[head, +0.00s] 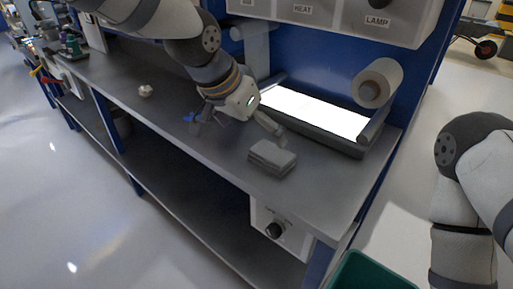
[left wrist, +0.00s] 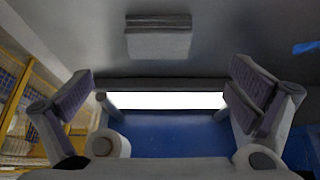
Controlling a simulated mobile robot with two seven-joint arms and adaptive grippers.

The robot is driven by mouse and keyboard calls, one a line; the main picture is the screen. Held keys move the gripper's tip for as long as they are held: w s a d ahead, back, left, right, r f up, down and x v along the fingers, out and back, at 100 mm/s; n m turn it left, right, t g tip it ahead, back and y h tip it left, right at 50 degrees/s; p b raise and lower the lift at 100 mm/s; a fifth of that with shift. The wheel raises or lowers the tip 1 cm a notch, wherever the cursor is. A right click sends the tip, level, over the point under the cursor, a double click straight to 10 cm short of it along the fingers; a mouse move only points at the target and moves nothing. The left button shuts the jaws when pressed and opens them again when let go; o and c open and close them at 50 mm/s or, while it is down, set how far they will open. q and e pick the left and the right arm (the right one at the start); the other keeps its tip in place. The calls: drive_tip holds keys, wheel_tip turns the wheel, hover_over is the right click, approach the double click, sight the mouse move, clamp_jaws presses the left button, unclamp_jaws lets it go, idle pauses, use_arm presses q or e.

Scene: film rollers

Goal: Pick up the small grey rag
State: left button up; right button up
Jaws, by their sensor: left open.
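The small grey rag (head: 271,158) lies folded in a flat stack on the grey bench top, close to the front edge. It also shows at the top middle of the left wrist view (left wrist: 158,38). My left gripper (head: 238,132) is open and empty above the bench, behind and to the left of the rag in the head view. In the left wrist view its two fingers (left wrist: 161,98) are wide apart, and the rag lies beyond them, untouched. My right arm shows at the right edge of the head view, but its gripper is out of view.
A lit white panel (head: 318,110) in a dark frame lies behind the rag, with a pale roll (head: 377,82) at its right end. A control box (head: 345,18) hangs above. A small blue thing (head: 190,117) and a white lump (head: 145,91) lie left. A green bin (head: 370,272) stands below.

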sight(272, 152)
use_arm(q)
drive_tip(key=b+x, duration=0.1)
drive_tip(key=x, duration=0.5)
drive_tip(key=shift+d+f, duration=0.2)
drive_tip(key=shift+d, duration=0.1)
drive_tip(key=x, duration=0.5)
drive_tip(key=shift+w+f+b, duration=0.2)
drive_tip(key=shift+w+b, duration=0.1)
drive_tip(key=shift+b, duration=0.1)
drive_tip(key=shift+r, duration=0.15)
use_arm(e)
drive_tip(key=s+f, duration=0.1)
drive_tip(key=s+f+g, duration=0.1)
drive_tip(key=shift+s+d+f, duration=0.15)
drive_tip(key=shift+s+f, duration=0.05)
drive_tip(key=shift+s, duration=0.1)
use_arm(q)
drive_tip(key=c, duration=1)
